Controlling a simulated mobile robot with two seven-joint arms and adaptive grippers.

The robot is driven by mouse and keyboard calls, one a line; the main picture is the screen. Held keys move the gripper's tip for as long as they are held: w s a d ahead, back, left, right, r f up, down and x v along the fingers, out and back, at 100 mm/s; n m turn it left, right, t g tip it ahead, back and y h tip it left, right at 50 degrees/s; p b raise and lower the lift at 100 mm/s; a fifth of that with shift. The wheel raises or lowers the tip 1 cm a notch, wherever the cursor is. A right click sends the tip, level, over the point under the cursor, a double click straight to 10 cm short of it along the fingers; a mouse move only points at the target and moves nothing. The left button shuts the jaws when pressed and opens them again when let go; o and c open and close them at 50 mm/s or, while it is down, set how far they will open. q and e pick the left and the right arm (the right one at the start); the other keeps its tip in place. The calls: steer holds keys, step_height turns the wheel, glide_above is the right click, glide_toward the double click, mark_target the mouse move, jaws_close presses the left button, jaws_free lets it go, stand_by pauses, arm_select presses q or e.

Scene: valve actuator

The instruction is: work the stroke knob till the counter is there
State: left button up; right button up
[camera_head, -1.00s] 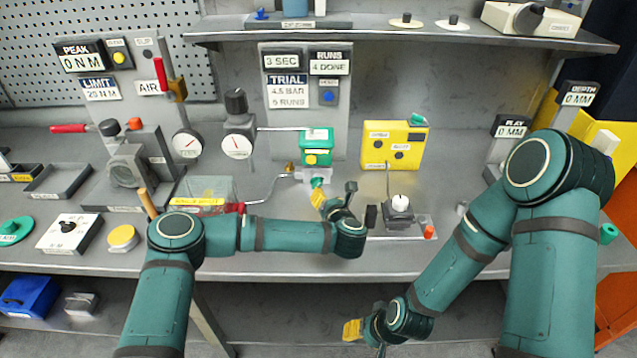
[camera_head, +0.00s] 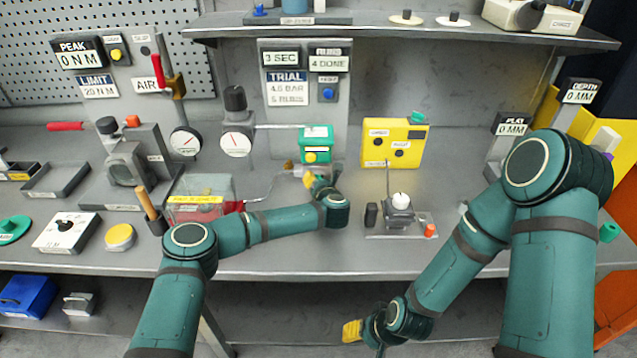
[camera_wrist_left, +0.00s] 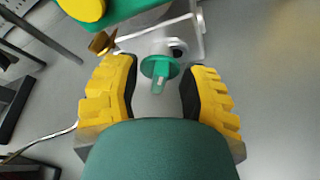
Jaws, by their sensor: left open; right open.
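The green stroke knob (camera_wrist_left: 160,68) with its short stem lies between the fingers of my left gripper in the left wrist view, with a gap on both sides. In the head view my left gripper (camera_head: 316,183) is open at the foot of the green actuator (camera_head: 316,143) and hides the knob. The counter (camera_head: 328,60) under RUNS reads 4 DONE. The trial card (camera_head: 287,88) reads 4.5 BAR, 5 RUNS. My right gripper (camera_head: 362,332) is open and empty, low in front of the bench.
A yellow box (camera_head: 394,143) stands right of the actuator, and a small grey fixture (camera_head: 399,215) with a white knob stands before it. A red-based clear bin (camera_head: 200,205) is to the left. A bent metal rod (camera_head: 268,192) runs near my left gripper.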

arm_select(q)
jaws_close()
steer(key=shift+d+m+t+y, duration=0.15)
steer(key=shift+m+t+y, duration=0.15)
steer(key=shift+m+y, duration=0.35)
steer(key=shift+f+m+y+b, duration=0.1)
steer(key=shift+m+y+b, duration=0.15)
steer(key=shift+m+b, duration=0.45)
jaws_free()
steer(key=shift+s+f, duration=0.1)
steer(key=shift+s, duration=0.05)
